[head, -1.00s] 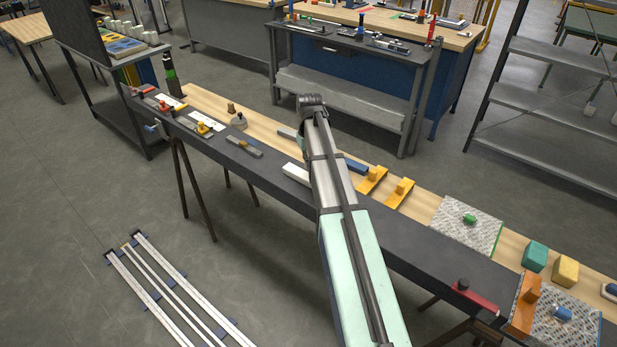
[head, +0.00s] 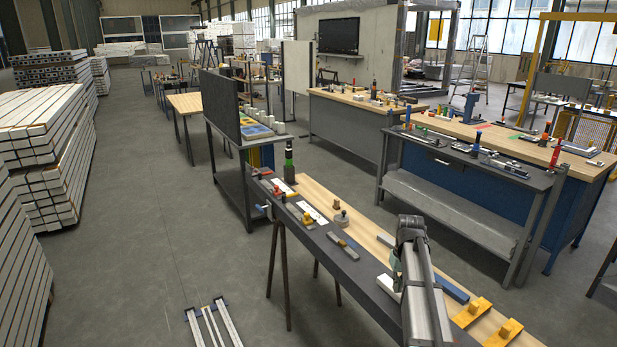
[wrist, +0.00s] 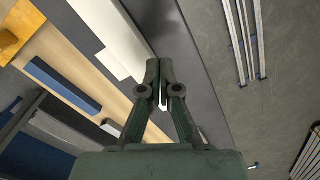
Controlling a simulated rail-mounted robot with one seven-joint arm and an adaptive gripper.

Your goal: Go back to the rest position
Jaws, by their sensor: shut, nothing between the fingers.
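My gripper (wrist: 160,82) shows in the wrist view with its two dark fingers closed together and nothing between them. It is above the dark front strip of the long bench (wrist: 190,70), close in the picture to a long white bar (wrist: 112,25). In the head view my arm comes up from the lower right over the same bench (head: 352,268). The gripper's fingers are hidden there behind the arm's end. I cannot tell the exact height above the bench.
On the bench are a blue bar (head: 451,290), which also shows in the wrist view (wrist: 62,86), yellow blocks (head: 472,312), a grey knobbed piece (head: 341,219) and a dark green bottle (head: 289,163). Rails (head: 212,324) lie on the floor at left. The floor beyond them is open.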

